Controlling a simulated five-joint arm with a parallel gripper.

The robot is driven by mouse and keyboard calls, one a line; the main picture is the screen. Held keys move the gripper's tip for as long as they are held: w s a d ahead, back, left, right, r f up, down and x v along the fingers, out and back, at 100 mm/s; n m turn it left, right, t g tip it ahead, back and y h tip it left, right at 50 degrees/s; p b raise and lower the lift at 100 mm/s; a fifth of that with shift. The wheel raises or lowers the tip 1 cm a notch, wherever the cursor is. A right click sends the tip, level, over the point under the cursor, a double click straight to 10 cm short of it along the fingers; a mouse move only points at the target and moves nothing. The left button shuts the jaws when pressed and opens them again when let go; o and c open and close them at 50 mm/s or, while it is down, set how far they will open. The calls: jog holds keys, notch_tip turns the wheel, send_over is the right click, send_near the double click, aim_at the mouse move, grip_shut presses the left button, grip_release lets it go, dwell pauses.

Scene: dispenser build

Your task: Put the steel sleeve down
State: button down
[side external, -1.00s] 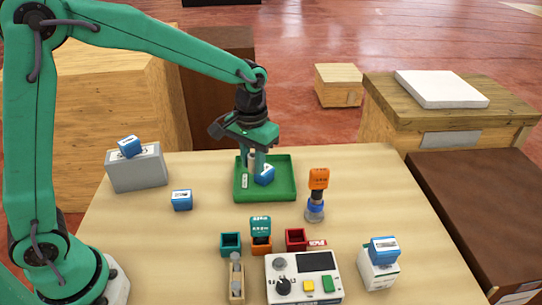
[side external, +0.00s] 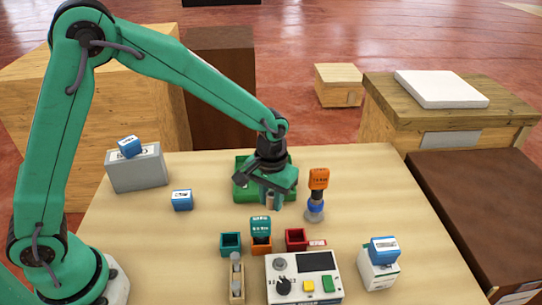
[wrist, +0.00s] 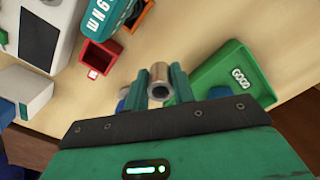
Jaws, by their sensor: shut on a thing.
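The steel sleeve (wrist: 158,74) is a short, hollow metal cylinder between my two fingertips in the wrist view. My gripper (wrist: 160,84) is shut on it, with its open end facing the camera. In the side view my gripper (side external: 274,202) hangs at the front edge of the green tray (side external: 243,192), above the table and left of the orange-topped post. The sleeve is too small there to make out clearly. The green tray also shows right of the fingers in the wrist view (wrist: 205,82).
Teal (side external: 230,244), orange (side external: 261,246) and red (side external: 296,239) bins stand in front of my gripper, with a control box (side external: 303,277) nearer. The orange-topped post (side external: 317,194) stands close on the right. The left table is mostly clear around a blue block (side external: 182,200).

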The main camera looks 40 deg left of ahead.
aim_at(271, 194)
jog(key=shift+f, duration=2.65)
jog(key=shift+f, duration=0.1)
jog(key=c, duration=1.2)
grip_release()
jog(key=shift+o, duration=0.2)
notch_tip(271, 194, up, 12)
jog(key=shift+r, duration=0.1)
